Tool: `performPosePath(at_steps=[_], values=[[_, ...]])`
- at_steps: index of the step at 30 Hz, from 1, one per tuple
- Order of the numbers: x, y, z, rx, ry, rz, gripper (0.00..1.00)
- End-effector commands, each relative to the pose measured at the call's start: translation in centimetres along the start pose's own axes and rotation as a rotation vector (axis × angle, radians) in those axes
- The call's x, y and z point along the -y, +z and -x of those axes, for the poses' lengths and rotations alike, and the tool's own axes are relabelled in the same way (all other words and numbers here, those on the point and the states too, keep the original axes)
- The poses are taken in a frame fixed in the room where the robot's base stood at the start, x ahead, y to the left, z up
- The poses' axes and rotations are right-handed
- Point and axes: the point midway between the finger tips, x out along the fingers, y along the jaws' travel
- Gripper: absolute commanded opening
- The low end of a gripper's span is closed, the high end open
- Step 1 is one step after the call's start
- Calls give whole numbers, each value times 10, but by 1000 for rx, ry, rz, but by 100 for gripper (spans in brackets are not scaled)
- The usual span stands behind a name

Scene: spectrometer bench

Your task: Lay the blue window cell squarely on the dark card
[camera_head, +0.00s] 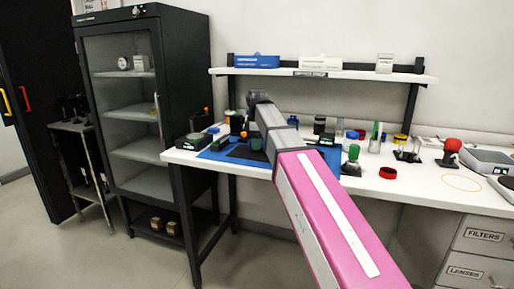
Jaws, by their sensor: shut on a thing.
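The dark card (244,152) lies on the blue mat (215,155) at the left of the bench, partly hidden by my arm. My gripper (257,98) is at the far end of my pink and grey arm, above the mat area. Its fingertips are small, dark and mostly hidden behind the wrist. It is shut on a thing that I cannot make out. I cannot pick out the blue window cell for certain. Small blue, orange and green items stand close together around the card.
A black instrument (194,140) stands at the bench's left end. A black cabinet (145,110) stands left.

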Motion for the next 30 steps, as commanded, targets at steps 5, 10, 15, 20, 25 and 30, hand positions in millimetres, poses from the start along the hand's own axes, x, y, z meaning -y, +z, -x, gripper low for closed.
performPosePath(at_steps=[5, 10, 15, 20, 25, 30], values=[[1, 0, -20, 0, -1, 0, 35], [0, 0, -20, 0, 0, 0, 35], [0, 0, -22, 0, -1, 0, 35], [0, 0, -23, 0, 0, 0, 85], [0, 0, -23, 0, -1, 0, 85], [0, 0, -18, 0, 0, 0, 85]])
